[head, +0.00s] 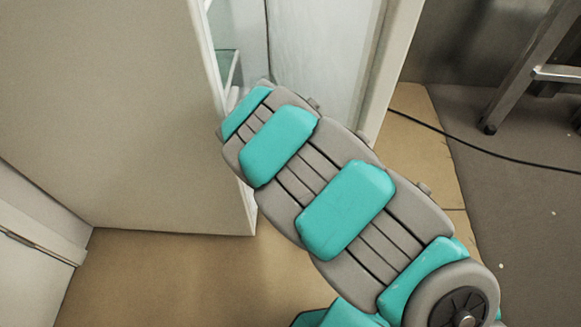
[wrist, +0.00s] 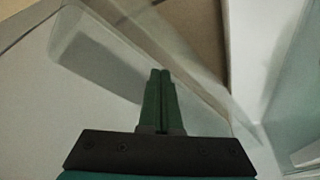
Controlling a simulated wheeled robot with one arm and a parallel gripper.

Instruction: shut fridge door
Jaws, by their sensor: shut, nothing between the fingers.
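The fridge door (head: 125,110) is a large pale panel that stands open on the left of the head view. The fridge body (head: 395,60) is at the upper middle, with its pale interior showing and a glass-like edge (head: 228,60) beside the door. My arm reaches into the gap between door and body, and hides my gripper in the head view. In the wrist view my gripper (wrist: 160,75) is shut and empty, its green fingers close together. A clear bin or shelf (wrist: 130,50) lies beyond the fingertips; I cannot tell whether they touch it.
A black cable (head: 490,153) runs across the floor on the right, near a metal-legged stand (head: 528,65). Tan floor (head: 180,275) lies clear below the door. A white cabinet or wall panel (head: 35,235) is at the lower left.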

